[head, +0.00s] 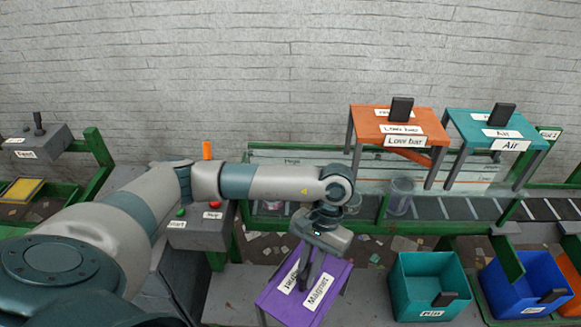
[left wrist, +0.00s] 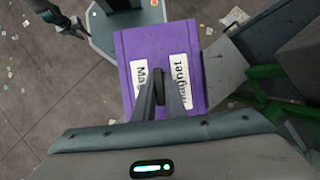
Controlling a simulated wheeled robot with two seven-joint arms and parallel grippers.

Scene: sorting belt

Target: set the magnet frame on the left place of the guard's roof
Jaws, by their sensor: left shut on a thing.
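The magnet frame (head: 337,281) is a purple table-like frame with white "Magnet" labels. It is low in front of the belt in the head view, and its purple top (left wrist: 150,45) fills the middle of the left wrist view. My left gripper (head: 305,278) is above it, shut on the dark grip at its top centre. The guard's clear roof (head: 330,158) spans the belt behind my left arm. Its left end bears a small label and no frame. Part of the guard is hidden by my arm. A dark shape at the top left of the left wrist view may be my right gripper (left wrist: 75,28).
An orange low bar frame (head: 375,118) and a teal air frame (head: 475,120) stand at the guard's middle and right. A teal bin (head: 405,285) and a blue bin (head: 510,295) are right of the magnet frame. A start button box (head: 203,238) is left.

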